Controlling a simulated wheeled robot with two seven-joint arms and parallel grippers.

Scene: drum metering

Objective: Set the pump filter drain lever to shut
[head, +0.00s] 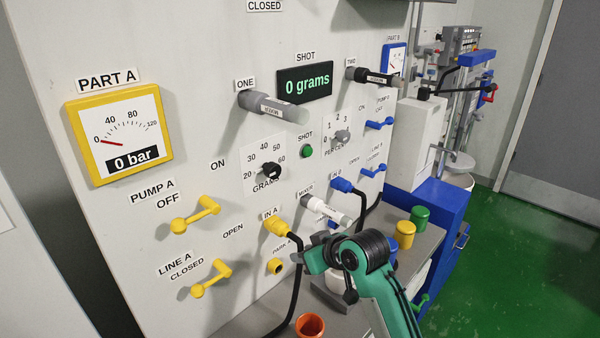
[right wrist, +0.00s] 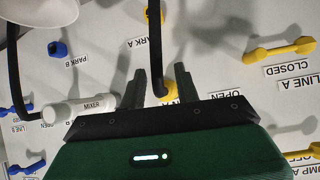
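I see no label reading pump filter drain in either view, so I cannot tell which lever it is. A small green part (head: 421,303) shows low beside the blue cabinet, half hidden behind my right arm. A red-ended lever (head: 490,94) stands on the equipment at the back right. My right gripper (head: 312,258) is in front of the lower panel, near the PARK A socket (head: 275,266). In the right wrist view its two fingers (right wrist: 161,82) are apart, with the black hose (right wrist: 155,50) showing beyond them, and nothing seems held. My left gripper is not in view.
The panel carries a yellow PUMP A lever (head: 196,214), a yellow LINE A lever (head: 211,279), blue levers (head: 379,124), hoses and a white mixer (head: 322,208). Coloured cups (head: 404,234) stand at the right; an orange cup (head: 310,325) is below. Green floor (head: 510,255) is clear at right.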

